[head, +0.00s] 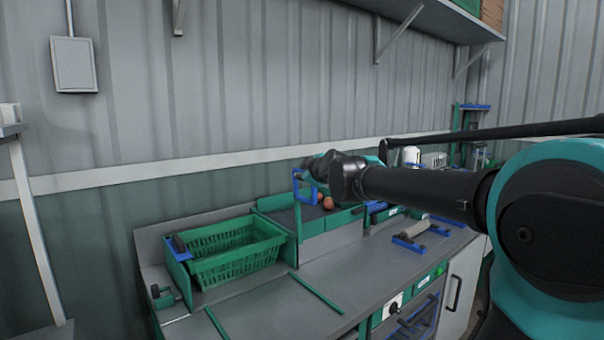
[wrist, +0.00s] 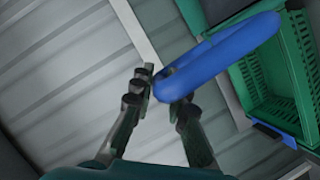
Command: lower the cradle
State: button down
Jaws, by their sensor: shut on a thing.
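A green slatted crate (head: 238,264) sits at the left of the bench in a green-sided holder (head: 177,262) with a blue grip on its left, seemingly the cradle. The crate looks slightly tilted. My gripper (head: 312,178) is right of the crate, above the bench, shut on a blue loop handle (head: 298,184). The loop appears to top a green upright (head: 299,220). In the wrist view the blue loop (wrist: 225,50) runs from between the fingertips (wrist: 162,92) to upper right, and the crate (wrist: 262,68) lies beyond it. My arm hides part of the bench behind.
A green-edged tray (head: 325,228) with a few tomatoes (head: 327,203) stands behind the upright. Green strips (head: 316,292) lie on the grey bench (head: 270,310). A blue-ended roller (head: 410,236) is at right. A shelf (head: 430,20) overhangs the upper right. The bench's front middle is clear.

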jog(key=shift+s+a, duration=0.15)
jog(key=shift+a, duration=0.05)
jog(key=c, duration=1.5)
grip_release()
jog(key=shift+a, duration=0.1)
jog(key=shift+s+d+r, duration=0.1)
jog(key=shift+s+d, duration=0.15)
jog(key=shift+s, duration=0.2)
jog(key=v, duration=1.1)
jog(key=shift+d, duration=0.1)
